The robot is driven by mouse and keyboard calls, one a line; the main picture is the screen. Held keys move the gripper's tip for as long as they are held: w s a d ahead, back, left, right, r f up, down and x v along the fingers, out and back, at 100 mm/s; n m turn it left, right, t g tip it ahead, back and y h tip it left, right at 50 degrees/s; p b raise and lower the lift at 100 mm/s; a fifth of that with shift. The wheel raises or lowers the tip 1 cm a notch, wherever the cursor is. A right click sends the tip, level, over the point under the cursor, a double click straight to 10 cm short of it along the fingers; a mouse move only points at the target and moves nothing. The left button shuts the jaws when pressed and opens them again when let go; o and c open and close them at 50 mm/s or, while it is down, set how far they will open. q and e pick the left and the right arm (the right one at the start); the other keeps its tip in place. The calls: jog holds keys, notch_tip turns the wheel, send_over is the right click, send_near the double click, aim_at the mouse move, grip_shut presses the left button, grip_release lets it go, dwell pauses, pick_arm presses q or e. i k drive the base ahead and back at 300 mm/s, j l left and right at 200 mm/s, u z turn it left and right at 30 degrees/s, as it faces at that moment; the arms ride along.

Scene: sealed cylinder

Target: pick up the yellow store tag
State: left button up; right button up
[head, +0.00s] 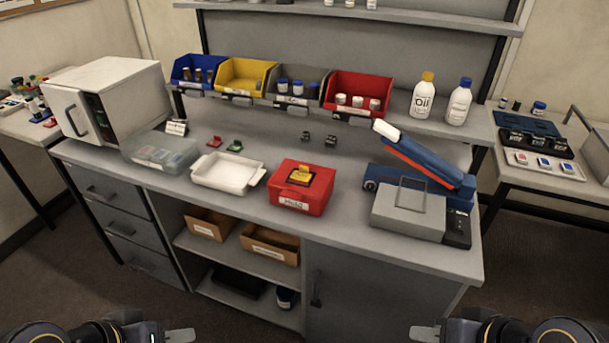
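A small yellow tag (302,174) lies on a dark square patch on top of the red box (285,199), near the middle of the grey workbench. The box has a white label on its front, too small to read surely. My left gripper (181,335) shows at the bottom left edge, and my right gripper (425,333) at the bottom right edge. Both are low in front of the bench, well apart from the tag and the box. Each shows as one pale finger shape, so its opening is unclear. Nothing is visible in either.
A white tray (228,187) stands left of the box, and a grey device (408,212) stands to the right with a blue-red sloping tool (425,165) behind it. Coloured bins (246,77) and two bottles sit on the shelf behind. The bench front near the box is clear.

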aim_at(303, 176)
jog(key=u, duration=1.1)
jog(key=i+l+u, duration=0.2)
jog(key=l, duration=0.15)
jog(key=l+u, duration=0.25)
jog(key=l, duration=0.15)
jog(key=i+l+u, duration=0.2)
jog(key=l, duration=0.2)
jog(key=k, duration=0.1)
